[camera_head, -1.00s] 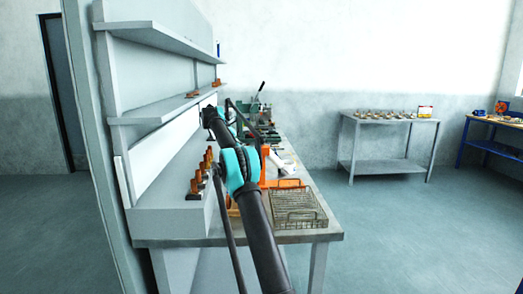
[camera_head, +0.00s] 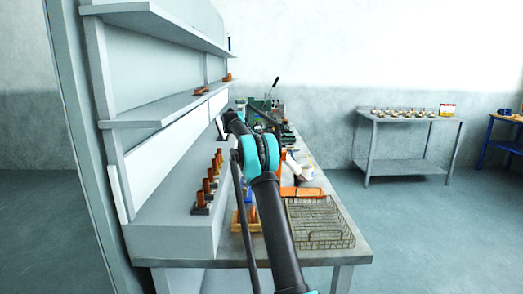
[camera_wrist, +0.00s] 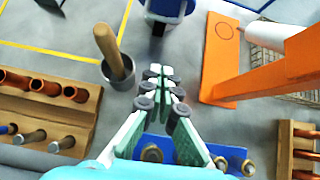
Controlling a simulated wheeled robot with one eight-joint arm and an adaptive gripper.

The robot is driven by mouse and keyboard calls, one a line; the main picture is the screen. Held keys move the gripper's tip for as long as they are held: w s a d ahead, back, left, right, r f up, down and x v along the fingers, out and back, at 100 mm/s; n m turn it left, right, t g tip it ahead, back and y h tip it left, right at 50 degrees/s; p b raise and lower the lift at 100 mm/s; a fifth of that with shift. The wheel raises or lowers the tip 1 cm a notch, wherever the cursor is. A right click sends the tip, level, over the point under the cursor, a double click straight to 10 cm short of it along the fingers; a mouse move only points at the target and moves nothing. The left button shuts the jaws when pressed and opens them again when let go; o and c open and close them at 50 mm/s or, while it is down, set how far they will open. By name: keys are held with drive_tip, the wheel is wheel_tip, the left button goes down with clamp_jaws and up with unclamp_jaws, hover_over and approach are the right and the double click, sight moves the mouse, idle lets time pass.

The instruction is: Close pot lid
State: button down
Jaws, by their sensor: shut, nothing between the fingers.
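My gripper (camera_wrist: 161,82) shows in the wrist view with its fingers together and nothing between them. It is above the workbench, partly over a blue tray (camera_wrist: 236,158) with round metal parts. I cannot pick out a pot or a pot lid with certainty in either view. A dark grey cup (camera_wrist: 119,77) with a wooden handle (camera_wrist: 106,42) sticking up from it stands at the upper left of the gripper, apart from it. In the head view, my arm crosses the bench and the gripper itself is hidden.
An orange stand (camera_wrist: 262,75) rises right of the gripper. A wooden rack (camera_wrist: 52,105) with copper tubes lies to the left, another rack (camera_wrist: 284,150) at lower right. A wire basket (camera_head: 318,222) sits on the bench's near end. A wall shelf (camera_head: 165,105) overhangs the bench's left side.

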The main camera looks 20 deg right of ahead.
drive_tip(key=s+d, duration=0.1)
drive_tip(key=d, duration=0.5)
drive_tip(key=shift+s+f, duration=0.3)
drive_tip(key=shift+f, duration=0.1)
drive_tip(key=shift+s+d+r+y, duration=0.1)
drive_tip(key=shift+d+r+y, duration=0.05)
drive_tip(key=shift+r+y, duration=0.15)
